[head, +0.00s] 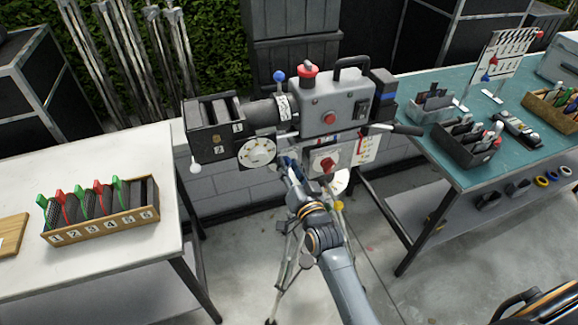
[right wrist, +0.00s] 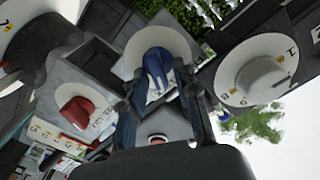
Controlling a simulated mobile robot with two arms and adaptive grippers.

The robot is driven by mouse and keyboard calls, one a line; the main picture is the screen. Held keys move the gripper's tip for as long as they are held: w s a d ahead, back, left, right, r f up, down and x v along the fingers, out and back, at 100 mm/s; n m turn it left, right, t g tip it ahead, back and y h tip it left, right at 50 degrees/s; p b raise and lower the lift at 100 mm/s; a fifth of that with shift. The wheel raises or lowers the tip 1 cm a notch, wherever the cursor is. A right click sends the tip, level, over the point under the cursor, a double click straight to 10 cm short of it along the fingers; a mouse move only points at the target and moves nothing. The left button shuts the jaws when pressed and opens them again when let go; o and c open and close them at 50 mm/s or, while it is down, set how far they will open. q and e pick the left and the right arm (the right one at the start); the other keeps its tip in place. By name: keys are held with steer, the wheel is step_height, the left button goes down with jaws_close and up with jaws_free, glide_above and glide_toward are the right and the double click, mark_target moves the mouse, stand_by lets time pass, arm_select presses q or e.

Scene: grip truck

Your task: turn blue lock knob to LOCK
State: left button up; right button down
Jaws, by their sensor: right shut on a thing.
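A grey camera rig (head: 325,110) stands on a tripod between two tables. My right gripper (head: 290,163) reaches up to its underside, below the lens. In the right wrist view a blue knob (right wrist: 157,64) sits on a round white plate with small markings. My right gripper (right wrist: 158,90) is shut on this knob, with one finger on each side. The markings are too small to read, so I cannot tell its setting. In the head view the gripper and arm mostly hide the knob.
A red knob (right wrist: 77,108) and a white dial (right wrist: 262,78) flank the blue knob closely. A red knob on a white plate (head: 327,165) is right of the gripper. A black handle (head: 395,129) sticks out right. The white table (head: 100,270) and teal table (head: 480,175) stand either side.

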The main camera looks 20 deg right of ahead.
stand_by(0.5)
steer(key=c, duration=1.4)
jaws_free()
steer(key=shift+o, duration=0.2)
steer(key=shift+s, duration=0.1)
steer(key=shift+s, duration=0.35)
steer(key=s, duration=1.1)
steer(key=shift+d, duration=0.25)
steer(key=shift+f, duration=0.1)
